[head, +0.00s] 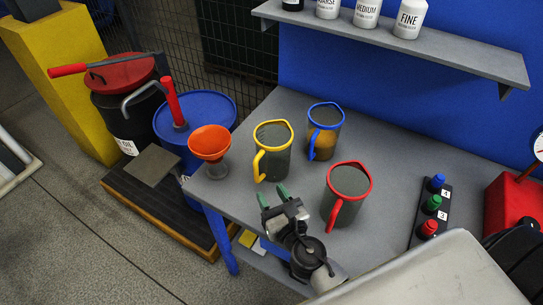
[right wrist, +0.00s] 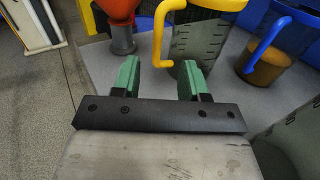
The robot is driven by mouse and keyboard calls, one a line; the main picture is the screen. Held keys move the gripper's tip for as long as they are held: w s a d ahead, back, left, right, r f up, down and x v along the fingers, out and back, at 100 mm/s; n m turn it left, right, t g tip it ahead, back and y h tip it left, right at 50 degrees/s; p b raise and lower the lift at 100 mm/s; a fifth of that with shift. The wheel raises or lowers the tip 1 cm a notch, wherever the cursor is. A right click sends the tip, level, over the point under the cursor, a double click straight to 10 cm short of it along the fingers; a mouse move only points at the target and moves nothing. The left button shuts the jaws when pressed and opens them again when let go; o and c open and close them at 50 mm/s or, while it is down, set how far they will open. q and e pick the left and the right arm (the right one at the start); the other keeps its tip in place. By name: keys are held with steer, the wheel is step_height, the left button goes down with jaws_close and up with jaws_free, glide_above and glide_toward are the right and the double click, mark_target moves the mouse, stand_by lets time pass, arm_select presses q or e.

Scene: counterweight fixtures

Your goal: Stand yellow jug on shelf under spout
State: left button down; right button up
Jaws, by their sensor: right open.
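The yellow jug (head: 280,162) is a grey jug with a yellow rim and handle, standing upright on the grey table. It also shows in the right wrist view (right wrist: 205,45), top cut off. My right gripper (head: 273,195) is open and empty, its green fingertips just in front of the jug. In the right wrist view the gripper (right wrist: 158,76) points at the yellow handle (right wrist: 160,45), which lies ahead, between the two fingers' lines; I see no contact. A small grey square plate (head: 155,165) sits before the drums, maybe the shelf. My left gripper is not in view.
An orange funnel (head: 209,142) stands left of the jug. A blue-rimmed jug (head: 323,145) and a red-rimmed jug (head: 348,182) stand to the right. A blue drum (head: 205,112) and a black drum (head: 110,110) with pumps stand left. A button box (head: 432,212) lies right.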

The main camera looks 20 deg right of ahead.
mark_target(257, 173)
steer(key=w, duration=0.3)
steer(key=w+p, duration=0.1)
steer(key=w, duration=0.2)
steer(key=w+a, duration=0.1)
steer(key=w, duration=0.2)
steer(key=shift+s, duration=0.1)
jaws_close()
